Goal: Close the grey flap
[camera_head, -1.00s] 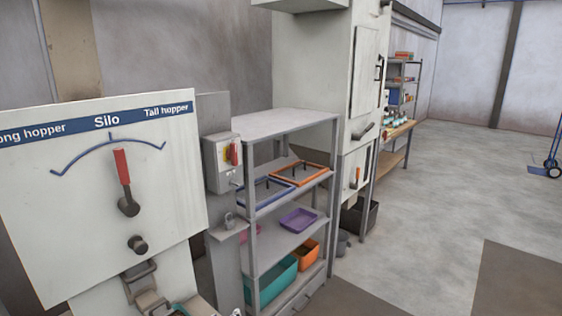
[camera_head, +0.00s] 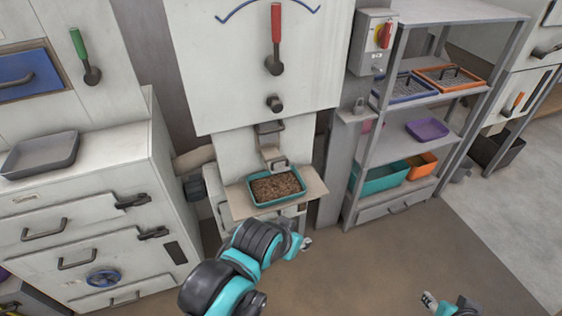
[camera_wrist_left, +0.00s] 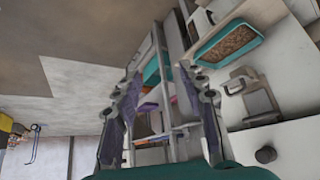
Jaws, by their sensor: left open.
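A small grey metal piece with a bracket-like handle, which looks like the grey flap (camera_head: 272,155), sits at the outlet under the silo panel in the head view; how far it stands open is hard to tell. It also seems to show in the left wrist view (camera_wrist_left: 243,84). A teal tray (camera_head: 250,190) of brown pellets stands on a shelf right below it. My left gripper (camera_wrist_left: 160,105) is open and empty, in front of and below the tray. My right gripper (camera_head: 428,299) shows only small at the bottom edge, and its jaws are unclear.
The silo panel (camera_head: 215,85) has a red lever (camera_head: 276,25) above a dark knob (camera_head: 274,103). A white cabinet (camera_head: 100,235) with a grey tray (camera_head: 40,155) stands left. A grey shelf rack (camera_head: 345,190) with trays stands right. The floor in front is clear.

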